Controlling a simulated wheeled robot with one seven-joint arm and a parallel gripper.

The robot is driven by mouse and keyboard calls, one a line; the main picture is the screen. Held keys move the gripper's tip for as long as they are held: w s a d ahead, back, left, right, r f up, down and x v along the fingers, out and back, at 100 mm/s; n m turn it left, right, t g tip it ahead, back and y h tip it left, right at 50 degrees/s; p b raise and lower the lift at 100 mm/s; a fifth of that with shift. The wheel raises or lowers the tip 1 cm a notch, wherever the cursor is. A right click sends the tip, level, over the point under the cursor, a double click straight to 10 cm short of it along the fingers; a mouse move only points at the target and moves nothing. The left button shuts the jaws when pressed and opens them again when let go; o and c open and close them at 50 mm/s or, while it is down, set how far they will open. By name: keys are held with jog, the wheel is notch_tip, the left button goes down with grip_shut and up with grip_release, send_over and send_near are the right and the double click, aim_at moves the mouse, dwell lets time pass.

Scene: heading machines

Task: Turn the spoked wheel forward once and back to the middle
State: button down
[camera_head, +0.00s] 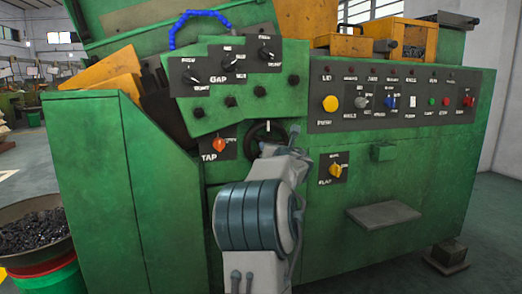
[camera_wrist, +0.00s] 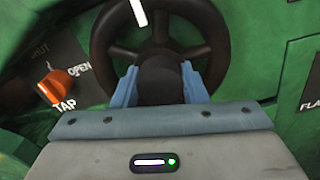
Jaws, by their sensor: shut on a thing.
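The spoked wheel (camera_head: 248,137) is small and black, on the front of the green machine. My arm hides its lower part in the head view. In the wrist view the wheel (camera_wrist: 99,46) fills the upper middle, with dark spokes and a round hub (camera_wrist: 160,75). A white mark (camera_wrist: 138,12) shows at its top, slightly left of centre. My gripper (camera_wrist: 160,88) has its two blue fingers on either side of the hub and is shut on it. The lower rim is hidden behind my gripper.
The orange TAP knob (camera_head: 219,145) sits just left of the wheel, and the yellow FLAP knob (camera_head: 335,169) to its right. A GAP panel (camera_head: 230,62) with several knobs is above. A grey ledge (camera_head: 383,215) juts out at lower right.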

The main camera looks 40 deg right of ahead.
dwell(0.3)
jog(key=c, duration=0.9)
grip_release()
jog(key=shift+o, duration=0.2)
jog(key=p+v, duration=0.2)
jog(key=v, duration=1.2)
jog(key=shift+w+d, duration=0.1)
jog(key=shift+w, duration=0.1)
jog(key=b+x, duration=0.2)
jog(key=x, duration=1.1)
jog(key=shift+w+d, duration=0.15)
jog(key=shift+w, duration=0.1)
